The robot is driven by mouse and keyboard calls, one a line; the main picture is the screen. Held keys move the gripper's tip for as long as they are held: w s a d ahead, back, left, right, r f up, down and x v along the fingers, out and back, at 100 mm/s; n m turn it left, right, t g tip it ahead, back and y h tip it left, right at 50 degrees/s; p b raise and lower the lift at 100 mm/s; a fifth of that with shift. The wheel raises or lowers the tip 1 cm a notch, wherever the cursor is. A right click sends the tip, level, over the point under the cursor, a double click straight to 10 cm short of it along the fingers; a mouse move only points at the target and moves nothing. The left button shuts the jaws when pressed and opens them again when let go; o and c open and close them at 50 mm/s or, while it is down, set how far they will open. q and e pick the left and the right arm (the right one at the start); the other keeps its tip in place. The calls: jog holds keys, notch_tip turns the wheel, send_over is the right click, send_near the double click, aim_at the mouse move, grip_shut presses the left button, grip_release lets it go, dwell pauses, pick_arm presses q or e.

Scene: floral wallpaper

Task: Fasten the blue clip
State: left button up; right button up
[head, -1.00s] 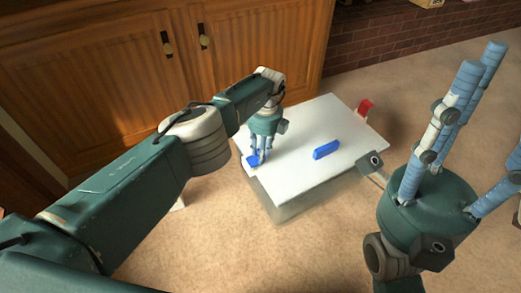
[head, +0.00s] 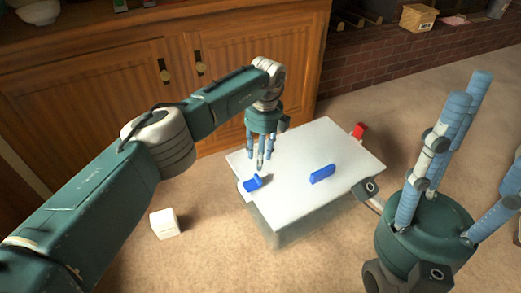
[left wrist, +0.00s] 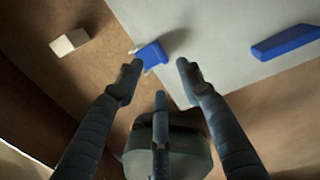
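A box with a flat pale lid (head: 290,140) stands on the floor. The small blue clip (head: 252,183) is at the lid's left edge; in the left wrist view the clip (left wrist: 152,54) sits across that edge, with pale tabs at its outer side. I cannot tell whether it is fastened. My left gripper (head: 260,160) is just above and behind the clip, fingers pointing down, apart and empty. In the left wrist view its fingertips (left wrist: 158,82) are spread close to the clip. My right gripper (head: 470,105) is open and empty, fingers pointing up, at the right.
A blue bar-shaped handle (head: 322,174) stands on the lid's middle. A red clip (head: 359,130) sticks up at the far right edge. A white cube (head: 165,223) lies on the floor left of the box. A wooden cabinet (head: 100,90) stands close behind.

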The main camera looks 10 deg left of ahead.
pick_arm(q)
notch_tip(320, 180, up, 2)
jog(key=shift+d+r, duration=0.1)
jog(key=shift+r, duration=0.05)
dwell(0.5)
